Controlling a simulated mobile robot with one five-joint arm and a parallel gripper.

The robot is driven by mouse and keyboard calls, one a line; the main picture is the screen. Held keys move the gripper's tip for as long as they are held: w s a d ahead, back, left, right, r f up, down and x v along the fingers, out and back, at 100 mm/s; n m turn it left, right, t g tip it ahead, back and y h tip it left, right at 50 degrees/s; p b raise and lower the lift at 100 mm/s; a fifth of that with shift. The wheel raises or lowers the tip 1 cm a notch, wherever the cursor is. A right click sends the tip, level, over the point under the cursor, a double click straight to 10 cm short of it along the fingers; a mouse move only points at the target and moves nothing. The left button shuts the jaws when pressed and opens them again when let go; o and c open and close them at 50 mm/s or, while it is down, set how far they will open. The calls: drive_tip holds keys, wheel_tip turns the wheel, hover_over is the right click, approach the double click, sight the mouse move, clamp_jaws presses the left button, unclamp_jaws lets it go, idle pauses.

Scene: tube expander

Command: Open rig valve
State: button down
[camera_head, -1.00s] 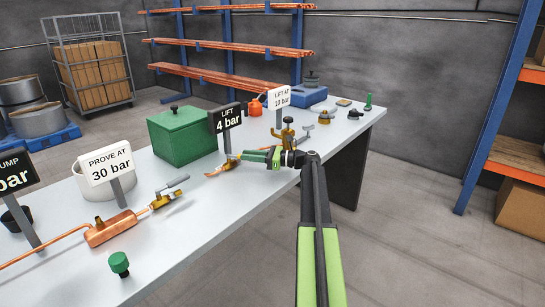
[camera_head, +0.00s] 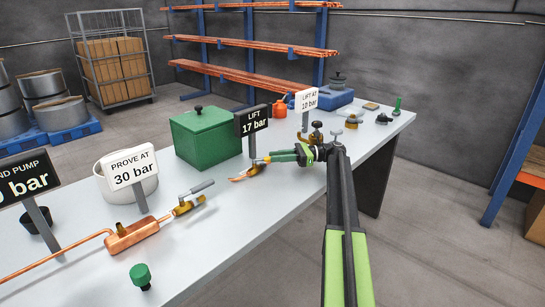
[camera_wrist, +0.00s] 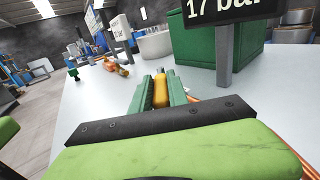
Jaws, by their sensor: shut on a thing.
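My gripper (camera_head: 270,158) reaches over the bench with its green fingers pointing left. In the wrist view the fingers (camera_wrist: 160,88) are shut on a yellow-brass piece (camera_wrist: 160,93), of which only part shows. A copper tube end (camera_head: 242,176) lies just beyond the fingertips. A brass valve with a grey lever (camera_head: 187,202) sits at the right end of a copper block (camera_head: 132,236), apart from my gripper. Another brass fitting with a dark knob (camera_head: 316,133) stands behind my wrist, partly hidden. I cannot tell which one is the rig valve.
The black LIFT sign (camera_head: 251,121) reads 17 bar, close behind my fingers. White signs read PROVE AT 30 bar (camera_head: 129,169) and LIFT AT 10 bar (camera_head: 306,100). A green box (camera_head: 205,138) and a green knob (camera_head: 140,275) stand on the bench (camera_head: 215,245).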

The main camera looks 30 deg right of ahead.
drive_tip(key=shift+w+d, duration=0.1)
drive_tip(key=shift+d, duration=0.05)
drive_tip(key=c, duration=1.4)
unclamp_jaws()
drive_tip(key=shift+o, duration=0.6)
drive_tip(key=shift+a, duration=0.3)
drive_tip(key=v, duration=0.7)
drive_tip(key=shift+d, duration=0.3)
